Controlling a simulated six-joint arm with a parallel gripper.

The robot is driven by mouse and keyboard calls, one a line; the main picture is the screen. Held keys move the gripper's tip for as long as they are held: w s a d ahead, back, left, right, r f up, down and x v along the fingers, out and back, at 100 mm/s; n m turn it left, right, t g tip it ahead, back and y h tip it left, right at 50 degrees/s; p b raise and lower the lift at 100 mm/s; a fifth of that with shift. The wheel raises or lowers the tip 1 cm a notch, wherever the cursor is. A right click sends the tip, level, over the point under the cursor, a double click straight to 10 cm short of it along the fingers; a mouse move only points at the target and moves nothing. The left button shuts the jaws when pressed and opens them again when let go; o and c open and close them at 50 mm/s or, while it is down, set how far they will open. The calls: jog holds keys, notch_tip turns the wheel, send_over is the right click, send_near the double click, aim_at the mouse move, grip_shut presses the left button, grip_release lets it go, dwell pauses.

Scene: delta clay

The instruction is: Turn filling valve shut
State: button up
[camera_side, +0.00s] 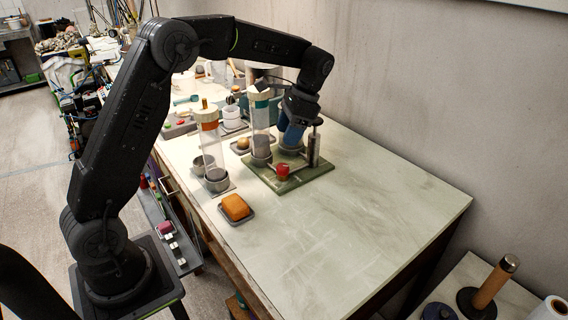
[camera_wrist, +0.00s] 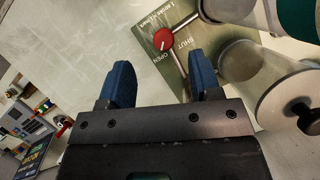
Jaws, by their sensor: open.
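The filling valve is a small red knob (camera_side: 283,170) at the front of a green base plate (camera_side: 303,180). In the wrist view the knob (camera_wrist: 163,39) carries a white mark, and the plate beside it reads SHUT and OPEN. The mark seems to point towards the OPEN side, but it is small. A metal pipe runs from the knob. My gripper (camera_wrist: 162,72) is open and empty; its blue fingers point towards the knob with a gap between them and it. In the side view my gripper (camera_side: 291,133) hangs over the plate, behind the knob.
A clear tube with a teal collar (camera_side: 262,92) and a metal cylinder (camera_side: 314,148) stand on the plate, close around my gripper. Another tube with an orange collar (camera_side: 208,120) stands left. An orange block (camera_side: 235,207) lies in a tray. The right tabletop (camera_side: 385,210) is clear.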

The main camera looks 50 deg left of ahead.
aim_at(283, 165)
jog(key=f, duration=0.8)
jog(key=shift+s+a+f, duration=0.15)
jog(key=shift+s+f, duration=0.1)
jog(key=shift+s+a+f, duration=0.1)
jog(key=shift+s+f, duration=0.15)
jog(key=shift+f, duration=0.4)
jog(key=shift+c, duration=0.3)
jog(key=c, duration=0.8)
jog(key=n+h, duration=0.1)
jog(key=n, duration=0.3)
jog(key=shift+g+h, duration=0.3)
jog(key=shift+h, duration=0.1)
jog(key=shift+c, duration=0.2)
jog(key=o, duration=0.9)
